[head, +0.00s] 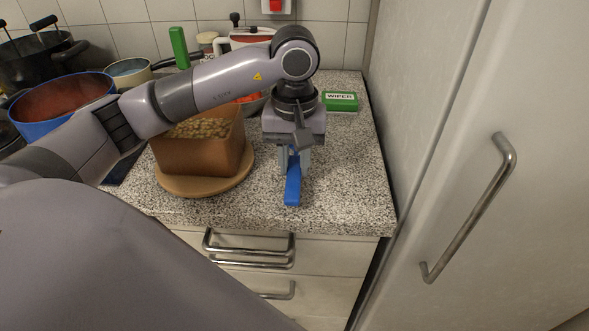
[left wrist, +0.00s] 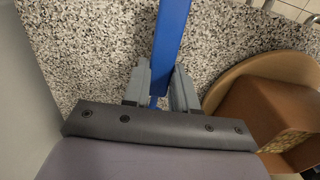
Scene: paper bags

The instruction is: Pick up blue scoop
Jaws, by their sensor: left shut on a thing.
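The blue scoop (head: 292,186) is at the front right of the speckled counter in the head view, with its long blue part pointing toward the counter's front edge. My left gripper (head: 294,158) points down over it and is shut on it. In the left wrist view the blue scoop (left wrist: 171,40) runs up between the two grey fingers of my left gripper (left wrist: 160,88). The rest of the scoop is hidden behind the gripper. I cannot tell whether it touches the counter. My right gripper is not in view.
A brown paper bag (head: 198,158) full of nut-like pieces stands on a round wooden board (head: 205,188) left of the scoop. A green WIPER box (head: 341,101) lies behind right. Pots stand at the back left. A tall cabinet (head: 470,150) bounds the right side. The front right counter is clear.

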